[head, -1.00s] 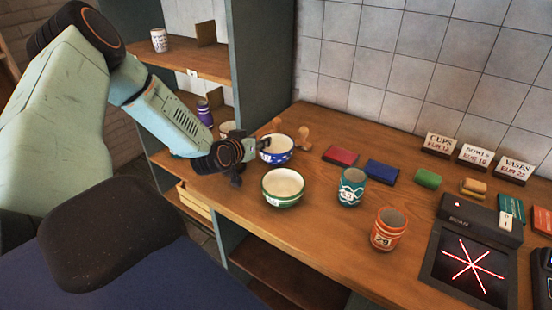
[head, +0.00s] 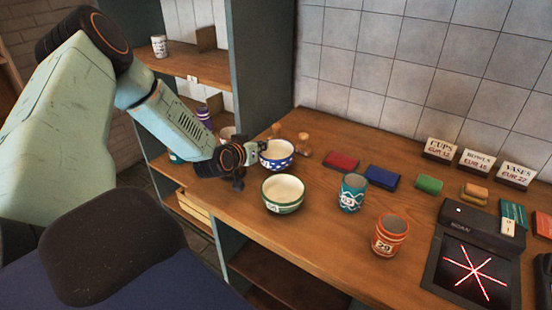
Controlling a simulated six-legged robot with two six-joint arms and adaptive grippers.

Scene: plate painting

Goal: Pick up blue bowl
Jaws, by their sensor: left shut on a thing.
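The blue bowl (head: 278,160), blue with white spots and a pale inside, is at the back left of the wooden counter in the head view. My left gripper (head: 259,150) is at its left rim, shut on it. The bowl appears upright and at or very near the counter top; I cannot tell whether it is lifted. Part of its left side is hidden behind the gripper. My right gripper is not in view.
A green bowl (head: 283,194) stands close in front of the blue bowl. A teal cup (head: 351,193) and an orange cup (head: 390,235) stand to the right. Red (head: 341,160) and blue (head: 382,177) blocks lie behind. A scanner (head: 470,262) is at right. Shelves (head: 185,62) stand left.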

